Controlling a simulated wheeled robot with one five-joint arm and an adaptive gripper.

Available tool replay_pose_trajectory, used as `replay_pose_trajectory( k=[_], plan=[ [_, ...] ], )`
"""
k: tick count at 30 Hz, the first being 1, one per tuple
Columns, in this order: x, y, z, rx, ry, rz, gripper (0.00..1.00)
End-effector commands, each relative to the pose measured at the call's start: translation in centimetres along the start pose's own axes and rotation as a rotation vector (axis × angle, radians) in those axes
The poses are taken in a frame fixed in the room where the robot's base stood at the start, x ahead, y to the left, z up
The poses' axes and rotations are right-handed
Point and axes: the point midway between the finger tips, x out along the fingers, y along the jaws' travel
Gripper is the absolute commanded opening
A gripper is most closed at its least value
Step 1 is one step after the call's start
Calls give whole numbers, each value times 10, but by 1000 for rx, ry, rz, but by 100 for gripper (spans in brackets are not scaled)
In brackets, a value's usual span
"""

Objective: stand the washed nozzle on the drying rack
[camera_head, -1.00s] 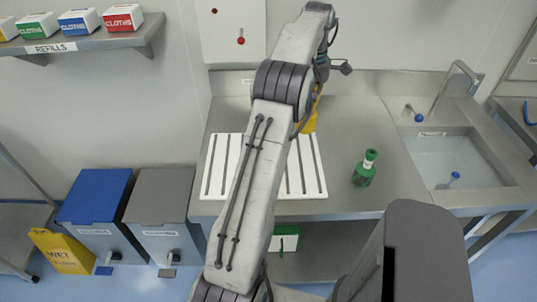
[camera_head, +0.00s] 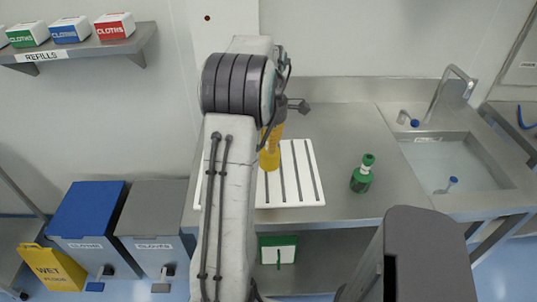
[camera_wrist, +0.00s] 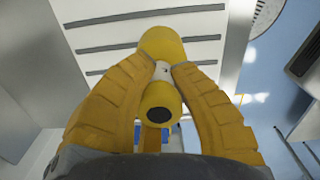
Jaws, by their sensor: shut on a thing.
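My gripper (camera_wrist: 163,85) is shut on a yellow nozzle (camera_wrist: 161,43) with a pale neck, its wide end pointing away from the wrist. In the head view the nozzle (camera_head: 269,160) hangs roughly upright below my gripper (camera_head: 273,142), in front of the drying rack. The drying rack (camera_head: 289,201) is a flat white board with dark slots on the steel counter; my arm hides its left part. The rack also fills the upper part of the wrist view (camera_wrist: 110,28). I cannot tell whether the nozzle touches it.
A green bottle-like piece (camera_head: 361,181) stands on the counter right of the rack. Farther right is a sink (camera_head: 428,165) with a blue-topped piece (camera_head: 452,181) in it. Bins (camera_head: 90,212) and a yellow wet-floor sign (camera_head: 52,268) stand at lower left.

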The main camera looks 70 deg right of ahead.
Motion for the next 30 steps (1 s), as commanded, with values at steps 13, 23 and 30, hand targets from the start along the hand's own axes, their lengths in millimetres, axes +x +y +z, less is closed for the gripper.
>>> replay_pose_trajectory(
  k=[13,23,30],
  plan=[
    [34,-2,-3,0,1,-2,0],
    [42,-2,-3,0,0,0,0],
    [46,-2,-3,0,0,0,0]
  ],
)
